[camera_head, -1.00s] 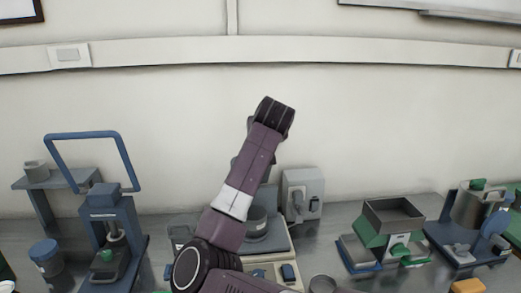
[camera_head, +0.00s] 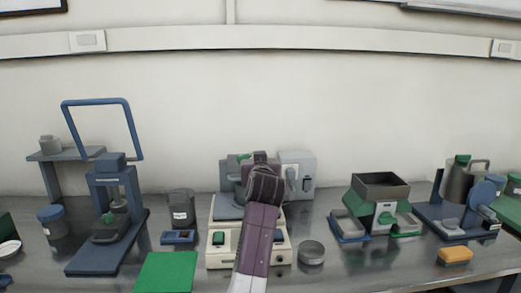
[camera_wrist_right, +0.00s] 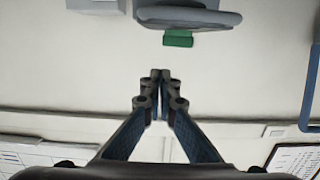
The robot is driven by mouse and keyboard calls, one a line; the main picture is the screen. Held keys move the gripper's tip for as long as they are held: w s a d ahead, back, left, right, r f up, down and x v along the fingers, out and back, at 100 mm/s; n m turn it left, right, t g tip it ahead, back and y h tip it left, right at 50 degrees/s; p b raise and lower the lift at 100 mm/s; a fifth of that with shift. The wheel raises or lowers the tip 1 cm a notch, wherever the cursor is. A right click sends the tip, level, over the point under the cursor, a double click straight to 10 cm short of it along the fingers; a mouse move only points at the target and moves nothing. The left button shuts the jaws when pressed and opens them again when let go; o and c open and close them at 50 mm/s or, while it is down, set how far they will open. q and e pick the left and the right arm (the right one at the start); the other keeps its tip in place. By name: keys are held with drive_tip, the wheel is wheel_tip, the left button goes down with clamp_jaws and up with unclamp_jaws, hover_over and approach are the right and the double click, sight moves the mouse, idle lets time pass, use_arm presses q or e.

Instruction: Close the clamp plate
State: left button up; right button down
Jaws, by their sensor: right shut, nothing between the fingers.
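The machine in the middle of the bench has a cream base (camera_head: 216,261) with a green switch and a grey upright part behind. A green piece (camera_head: 240,158) shows near its top, partly behind my right arm. In the right wrist view, a grey plate (camera_wrist_right: 185,16) with a green tab (camera_wrist_right: 178,39) is at the top edge; it looks like the clamp plate, but its angle is unclear. My right gripper (camera_wrist_right: 160,76) is shut and empty, apart from the tab in the picture. In the head view its fingers are hidden behind my wrist. My left gripper is not in view.
A blue-framed press (camera_head: 120,210) stands left and a green mat (camera_head: 166,272) lies in front. A round metal dish (camera_head: 312,252), a green-and-grey hopper (camera_head: 380,190) and a yellow block (camera_head: 455,255) are to the right.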

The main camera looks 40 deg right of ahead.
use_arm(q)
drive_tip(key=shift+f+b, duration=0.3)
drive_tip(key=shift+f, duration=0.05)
use_arm(e)
drive_tip(key=shift+s+a+f, duration=0.1)
drive_tip(key=shift+a+f, duration=0.05)
drive_tip(key=shift+f, duration=0.6)
drive_tip(key=shift+s+a+f, duration=0.1)
drive_tip(key=shift+a+f, duration=0.05)
drive_tip(key=shift+f, duration=0.65)
drive_tip(key=shift+s+a+f, duration=0.1)
drive_tip(key=shift+a+f, duration=0.05)
drive_tip(key=shift+f, duration=0.6)
drive_tip(key=shift+w, duration=0.1)
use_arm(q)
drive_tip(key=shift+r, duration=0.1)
use_arm(e)
drive_tip(key=shift+r, duration=0.1)
